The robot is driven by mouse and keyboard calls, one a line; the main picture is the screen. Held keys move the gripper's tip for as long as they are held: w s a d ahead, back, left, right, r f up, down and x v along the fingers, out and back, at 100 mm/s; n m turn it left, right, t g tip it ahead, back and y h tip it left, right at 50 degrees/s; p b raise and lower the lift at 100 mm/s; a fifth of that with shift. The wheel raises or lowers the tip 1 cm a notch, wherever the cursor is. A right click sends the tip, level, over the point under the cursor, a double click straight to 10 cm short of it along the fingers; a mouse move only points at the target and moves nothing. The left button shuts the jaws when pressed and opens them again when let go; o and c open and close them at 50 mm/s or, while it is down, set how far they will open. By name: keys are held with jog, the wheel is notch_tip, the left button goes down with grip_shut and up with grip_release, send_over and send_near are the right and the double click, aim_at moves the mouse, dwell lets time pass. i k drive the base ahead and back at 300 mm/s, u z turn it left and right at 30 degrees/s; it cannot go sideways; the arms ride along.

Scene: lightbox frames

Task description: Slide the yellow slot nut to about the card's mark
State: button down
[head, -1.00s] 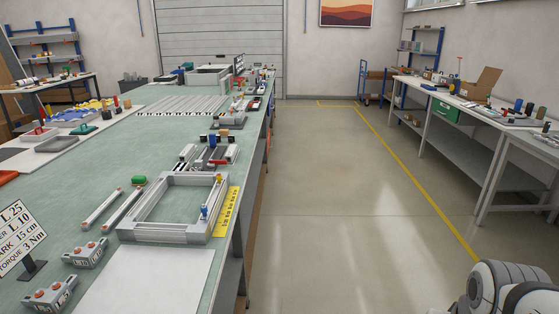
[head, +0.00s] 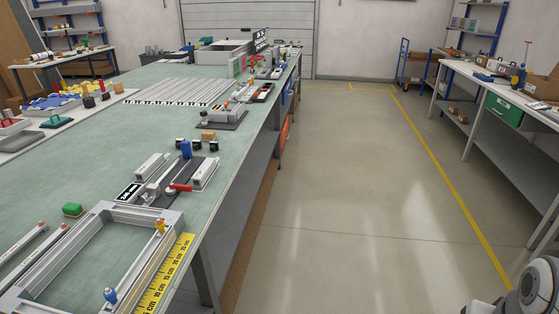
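The yellow slot nut (head: 160,227) sits on the right rail of the grey aluminium frame (head: 90,246), towards the rail's far end. A blue slot nut (head: 110,295) sits on the same rail, nearer to me. A yellow ruler (head: 165,275) lies along the outer side of that rail, by the bench edge. The card with the mark value is not in view now; in the earlier view it reads 15 cm for the mark. My gripper is not in view. Only a rounded grey-white part of my arm (head: 540,288) shows at the lower right.
Beyond the frame stands a fixture with a red handle (head: 181,187) and a blue cylinder (head: 186,149). The floor (head: 350,220) right of the green bench (head: 120,165) is clear.

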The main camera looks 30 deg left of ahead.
aim_at(160, 225)
jog(key=i, duration=1.25)
jog(key=u, duration=3)
jog(key=i, duration=1)
jog(key=u, duration=0.05)
